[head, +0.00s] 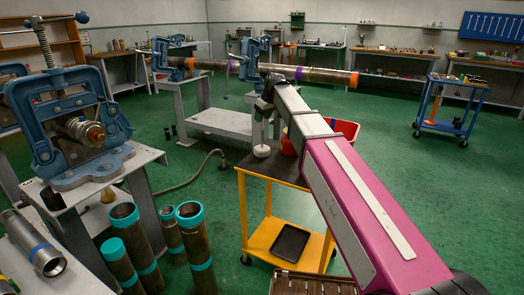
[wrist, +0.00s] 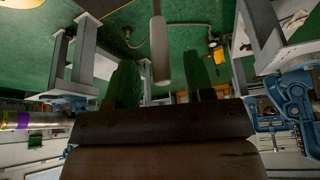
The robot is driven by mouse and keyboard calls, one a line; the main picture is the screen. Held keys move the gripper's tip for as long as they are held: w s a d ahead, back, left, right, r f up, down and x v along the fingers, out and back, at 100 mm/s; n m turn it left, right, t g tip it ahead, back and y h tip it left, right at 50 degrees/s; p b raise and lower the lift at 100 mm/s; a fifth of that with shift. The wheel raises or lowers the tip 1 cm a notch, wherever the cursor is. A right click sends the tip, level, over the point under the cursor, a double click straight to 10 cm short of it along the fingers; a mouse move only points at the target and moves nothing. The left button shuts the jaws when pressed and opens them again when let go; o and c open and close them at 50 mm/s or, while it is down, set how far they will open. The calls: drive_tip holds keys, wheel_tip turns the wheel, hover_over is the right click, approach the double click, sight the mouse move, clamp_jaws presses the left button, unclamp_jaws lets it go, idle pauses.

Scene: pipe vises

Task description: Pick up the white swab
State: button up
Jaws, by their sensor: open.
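A white swab (head: 262,150) stands upright on the dark top of the yellow cart (head: 272,166), its pale round end low and a thin stem above it. My gripper (head: 263,106) is above it, small and dark in the head view. In the wrist view a grey-white rod with a thicker end (wrist: 160,48), seemingly the swab, shows between my two spread fingers (wrist: 160,72). Gaps show on both sides of it, and I see no contact. The depth between rod and fingers is hard to tell.
A red bin (head: 346,131) sits on the cart, partly behind my arm. A long banded pipe (head: 310,75) held in blue vises runs behind my gripper. A blue vise (head: 75,125) and upright pipes (head: 195,245) stand at left.

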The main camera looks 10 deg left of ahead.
sight(262, 135)
drive_tip(key=x, duration=0.3)
drive_tip(key=shift+s+f, duration=0.1)
drive_tip(key=shift+s, duration=0.05)
clamp_jaws()
